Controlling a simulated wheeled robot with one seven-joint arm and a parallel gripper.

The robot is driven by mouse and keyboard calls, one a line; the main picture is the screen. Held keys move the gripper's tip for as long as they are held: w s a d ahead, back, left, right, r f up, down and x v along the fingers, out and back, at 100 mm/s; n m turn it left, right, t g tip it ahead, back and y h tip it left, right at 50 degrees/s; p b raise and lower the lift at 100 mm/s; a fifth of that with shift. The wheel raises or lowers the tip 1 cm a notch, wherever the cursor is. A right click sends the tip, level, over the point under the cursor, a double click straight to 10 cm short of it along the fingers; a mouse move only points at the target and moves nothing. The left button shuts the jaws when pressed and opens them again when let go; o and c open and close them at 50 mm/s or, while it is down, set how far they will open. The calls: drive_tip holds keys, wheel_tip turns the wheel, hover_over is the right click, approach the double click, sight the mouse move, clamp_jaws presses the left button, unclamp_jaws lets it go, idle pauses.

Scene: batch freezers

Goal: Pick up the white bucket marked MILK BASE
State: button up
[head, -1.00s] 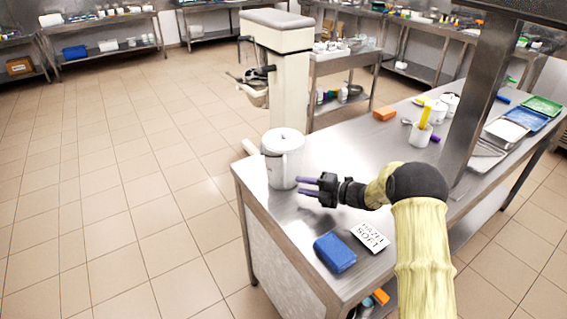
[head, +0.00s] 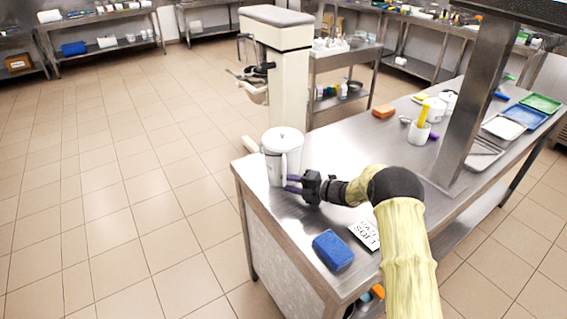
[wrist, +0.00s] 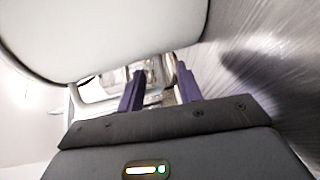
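A white lidded bucket (head: 282,157) stands upright on the near left corner of the steel table. No marking on it can be read from here. A pale handle strip runs down its side facing my gripper (head: 290,184). My gripper is at the bucket's lower right side, with its purple fingers reaching to the handle. In the wrist view the bucket's pale body (wrist: 110,35) fills the upper left. There the two purple fingers of my gripper (wrist: 160,85) stand apart with a gap between them, and part of the handle shows beside the left finger.
An orange block (head: 383,111), a white cup with a yellow tool (head: 418,132) and trays (head: 503,127) stand further back. A steel post (head: 462,130) rises at right.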

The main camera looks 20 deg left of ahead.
clamp_jaws()
drive_tip(key=shift+w+d, duration=0.1)
idle(1.0)
idle(0.3)
drive_tip(key=shift+r, duration=0.1)
